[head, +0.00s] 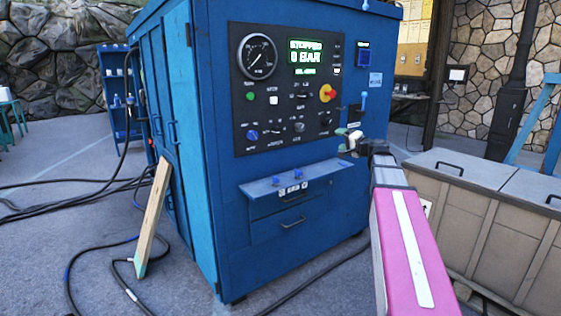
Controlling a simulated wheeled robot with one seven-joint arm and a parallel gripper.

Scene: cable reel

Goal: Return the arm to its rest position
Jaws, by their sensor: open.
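My arm, pink with a white stripe, reaches up from the lower right of the head view. My gripper (349,141) is at its far end, in front of the right part of the blue cabinet (210,150). The gripper is small in the view, and I see nothing held in it. It is just right of the black control panel (288,110), near its lower right corner. I cannot tell whether it touches the cabinet. The green display (306,57) reads "STOPPED" and "0 BAR". A blue-tipped lever (363,101) stands just above the gripper.
A small shelf (295,178) juts from the cabinet front, left of my arm. Beige bins (490,215) stand close on the right. A wooden plank (152,215) leans on the cabinet's left side. Black cables (75,250) lie on the floor at left. Open floor shows at lower left.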

